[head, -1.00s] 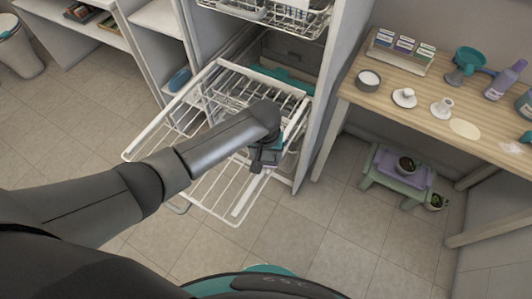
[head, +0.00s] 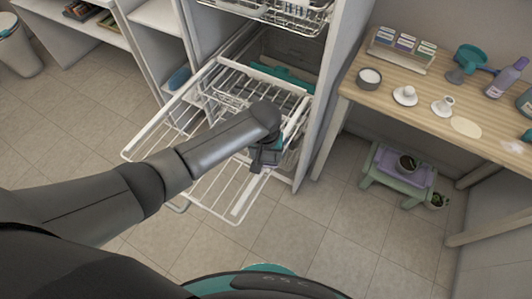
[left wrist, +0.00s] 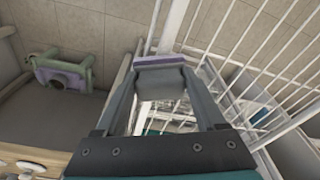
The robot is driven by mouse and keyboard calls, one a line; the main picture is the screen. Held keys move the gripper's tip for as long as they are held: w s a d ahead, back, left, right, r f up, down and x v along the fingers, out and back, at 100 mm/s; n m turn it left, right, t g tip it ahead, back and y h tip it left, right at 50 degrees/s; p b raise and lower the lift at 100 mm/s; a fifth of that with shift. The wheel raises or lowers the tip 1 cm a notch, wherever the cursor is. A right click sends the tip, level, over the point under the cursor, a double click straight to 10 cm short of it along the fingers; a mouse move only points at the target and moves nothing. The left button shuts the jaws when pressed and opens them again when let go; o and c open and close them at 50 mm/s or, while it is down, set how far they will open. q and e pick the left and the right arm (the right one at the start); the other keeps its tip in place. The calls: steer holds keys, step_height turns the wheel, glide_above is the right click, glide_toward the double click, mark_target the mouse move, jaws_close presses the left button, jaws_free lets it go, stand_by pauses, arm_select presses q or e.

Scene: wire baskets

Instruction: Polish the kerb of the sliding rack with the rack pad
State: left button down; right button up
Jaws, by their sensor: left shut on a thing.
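The white wire sliding rack (head: 190,107) is pulled out of the tall cabinet. It also shows in the left wrist view (left wrist: 232,28). A pale flat strip (head: 244,193) lies along its right side, and I take this for the kerb. My left gripper (head: 262,160) is over the right side of the rack. In the left wrist view, my left gripper (left wrist: 160,82) is shut on the rack pad (left wrist: 159,61), a small grey block with a purple edge. The pad is close to the rack's edge; I cannot tell if they touch. My right gripper is not in view.
The cabinet's side panel (head: 335,70) stands right of the rack. A wooden table (head: 405,90) with cups and bottles is further right. The tiled floor (head: 300,235) in front is clear.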

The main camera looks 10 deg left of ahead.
arm_select(q)
steer(key=shift+f, duration=0.1)
steer(key=s+p, duration=0.1)
steer(key=s+a+p, duration=0.1)
steer(key=s+p, duration=0.1)
steer(key=shift+s+a+p, duration=0.1)
steer(key=shift+p, duration=0.2)
steer(key=shift+s+a+p, duration=0.3)
steer(key=shift+s+p, duration=0.55)
steer(key=shift+s, duration=0.1)
steer(key=shift+s+a, duration=0.1)
steer(key=shift+s, duration=0.1)
steer(key=shift+s+a+p, duration=0.2)
steer(key=shift+s+p, duration=0.3)
steer(key=shift+s+a+p, duration=0.15)
steer(key=shift+s+p, duration=0.3)
steer(key=shift+p, duration=0.05)
steer(key=s+p, duration=0.1)
steer(key=s+a+p, duration=0.1)
steer(key=shift+s, duration=0.4)
steer(key=shift+s+a, duration=0.15)
steer(key=shift+s, duration=0.2)
